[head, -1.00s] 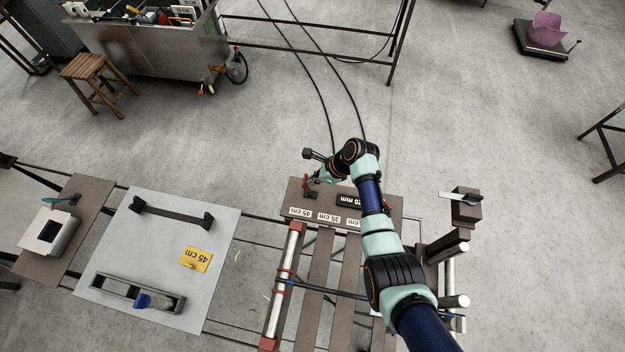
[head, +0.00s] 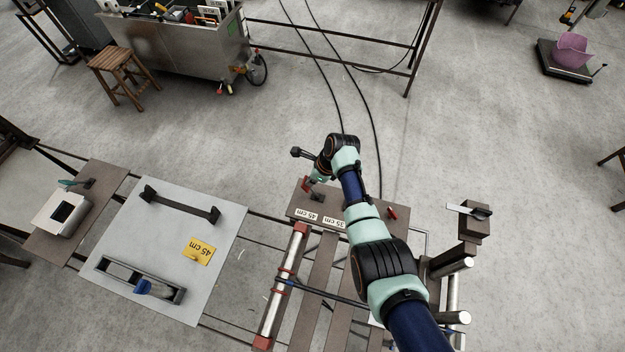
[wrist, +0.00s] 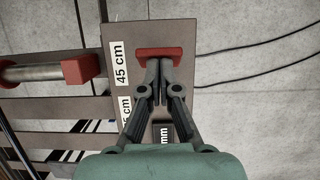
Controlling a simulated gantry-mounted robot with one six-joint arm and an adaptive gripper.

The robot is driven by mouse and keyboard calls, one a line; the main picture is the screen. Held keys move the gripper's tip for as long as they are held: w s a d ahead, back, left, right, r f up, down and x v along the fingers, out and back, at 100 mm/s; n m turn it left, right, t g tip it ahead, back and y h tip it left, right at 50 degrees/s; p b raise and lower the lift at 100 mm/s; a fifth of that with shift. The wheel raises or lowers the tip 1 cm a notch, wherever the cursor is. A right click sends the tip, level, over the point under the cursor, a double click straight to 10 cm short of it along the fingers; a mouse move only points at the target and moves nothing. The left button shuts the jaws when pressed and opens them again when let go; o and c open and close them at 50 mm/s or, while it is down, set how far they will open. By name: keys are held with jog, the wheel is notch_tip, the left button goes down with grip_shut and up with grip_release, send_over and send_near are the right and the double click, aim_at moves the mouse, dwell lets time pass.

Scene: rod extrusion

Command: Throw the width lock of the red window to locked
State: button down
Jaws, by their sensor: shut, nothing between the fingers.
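A red lever (wrist: 158,53) sits near the edge of a brown board (wrist: 186,32), beside a "45 cm" label (wrist: 121,62) in the wrist view. My gripper (wrist: 159,62) is shut and empty, its tips at the lever's near side; I cannot tell whether they touch it. In the head view my gripper (head: 316,182) is small and close to a red lever (head: 306,184) at the board's left end. A second red piece (head: 391,213) shows right of my arm. A metal rod with red end blocks (head: 301,228) runs down from the board. No marking shows which lever position is locked.
A post with a light plate (head: 474,225) stands right. Open floor lies behind the board.

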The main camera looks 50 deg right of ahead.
jog(key=w+a+p+v, duration=0.1)
jog(key=p+v, duration=0.7)
jog(key=v, duration=0.2)
jog(key=shift+d+r, duration=0.2)
jog(key=shift+d, duration=0.15)
dwell(0.3)
jog(key=w+a+r+n+t+h, duration=0.1)
jog(key=w+a+r+n+t, duration=0.1)
jog(key=w+a+r+n, duration=0.5)
jog(key=w+a+r+n+t+h, duration=0.1)
jog(key=a+r+n, duration=0.4)
jog(key=a+n, duration=0.65)
jog(key=s+a+r+n+t, duration=0.3)
jog(key=s+a+r+n, duration=0.2)
jog(key=a+r, duration=0.3)
jog(key=s+a+r+n+t, duration=0.2)
jog(key=s+a+r+n, duration=0.2)
jog(key=a+r+n, duration=0.4)
jog(key=a, duration=0.3)
jog(key=shift+s+t, duration=0.4)
